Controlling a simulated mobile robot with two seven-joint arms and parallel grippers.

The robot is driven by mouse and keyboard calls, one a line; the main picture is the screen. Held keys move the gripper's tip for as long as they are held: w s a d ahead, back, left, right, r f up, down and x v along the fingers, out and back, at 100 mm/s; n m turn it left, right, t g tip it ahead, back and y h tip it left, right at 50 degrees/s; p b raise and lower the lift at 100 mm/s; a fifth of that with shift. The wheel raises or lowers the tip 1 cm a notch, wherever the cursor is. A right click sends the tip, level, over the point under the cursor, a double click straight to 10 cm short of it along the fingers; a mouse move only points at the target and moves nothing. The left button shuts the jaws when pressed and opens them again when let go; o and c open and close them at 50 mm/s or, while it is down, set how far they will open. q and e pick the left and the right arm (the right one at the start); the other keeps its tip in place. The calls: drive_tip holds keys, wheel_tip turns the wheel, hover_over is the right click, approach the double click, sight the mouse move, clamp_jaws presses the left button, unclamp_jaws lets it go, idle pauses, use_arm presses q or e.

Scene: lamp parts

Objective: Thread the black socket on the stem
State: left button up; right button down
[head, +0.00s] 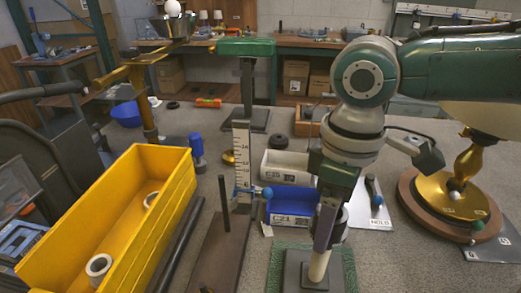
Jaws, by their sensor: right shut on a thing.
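My right gripper (328,222) comes down from the upper right and is shut on the black socket (341,224), which shows beside and behind its fingers. A pale upright stem (319,266) stands directly below the fingers on a dark square base plate (293,272). The gripper hides the stem's top and part of the socket. I cannot tell whether the socket is around the stem or only above it. My left gripper is not in view.
A yellow bin (180,200) with pale rings stands at left. Blue (293,220) and white (285,175) bins sit behind the green mat (345,262). A ruler stand (242,160) rises left of it. A brass lamp on a wooden base (415,205) stands at right.

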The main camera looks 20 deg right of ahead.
drive_tip(key=shift+d+f, duration=0.15)
drive_tip(key=shift+f, duration=0.1)
drive_tip(key=shift+s+r+m+p, duration=0.1)
drive_tip(key=shift+m+p, duration=0.4)
drive_tip(key=shift+p, duration=0.05)
drive_tip(key=shift+m+p, duration=1.05)
drive_tip(key=shift+m, duration=0.35)
drive_tip(key=shift+m+p, duration=0.8)
drive_tip(key=shift+m, duration=0.7)
